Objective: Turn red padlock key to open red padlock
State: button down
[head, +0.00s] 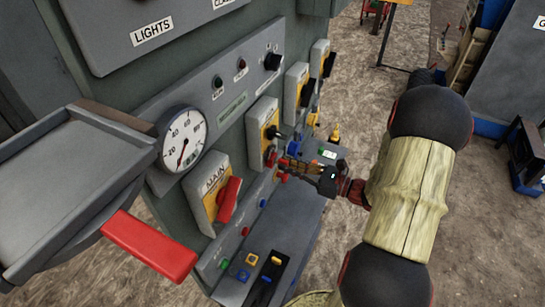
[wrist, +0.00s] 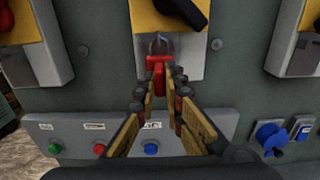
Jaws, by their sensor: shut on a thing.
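The red padlock (wrist: 158,63) hangs by its grey shackle (wrist: 160,45) under a black rotary handle on a yellow-plated switch box. It also shows small in the head view (head: 271,158). A narrower red piece, which looks like the red padlock key (wrist: 158,84), sticks out below the padlock body. My gripper (wrist: 161,86) reaches up from below, its fingertips closed around this red piece. In the head view my gripper (head: 283,167) comes in from the right. The fingers partly hide the key, and I cannot tell how far it is turned.
A similar switch box (wrist: 300,35) stands to the right, and another to the left. Below are a green button (wrist: 54,147), a red button (wrist: 99,149) and a blue button (wrist: 151,148). Blue padlock (wrist: 270,136) hangs at lower right. A red-handled MAIN switch (head: 229,200) is nearby.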

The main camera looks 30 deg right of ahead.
jog(key=shift+w+r+m+p, duration=0.1)
jog(key=shift+r+m+p, duration=0.1)
jog(key=shift+m+p, duration=0.85)
jog(key=shift+a+f+m+p, duration=0.1)
jog(key=shift+m+p, duration=0.65)
jog(key=shift+p, duration=1.05)
jog(key=shift+m+p, duration=0.7)
jog(key=shift+p, duration=0.35)
jog(key=shift+w+m+p, duration=0.1)
jog(key=shift+m+p, duration=3)
jog(key=shift+p, duration=0.55)
jog(key=c, duration=2.1)
grip_release()
jog(key=shift+w+a+f, duration=0.1)
jog(key=shift+a, duration=0.05)
jog(key=shift+o, duration=1.4)
jog(key=v, duration=0.8)
jog(key=shift+p, duration=0.4)
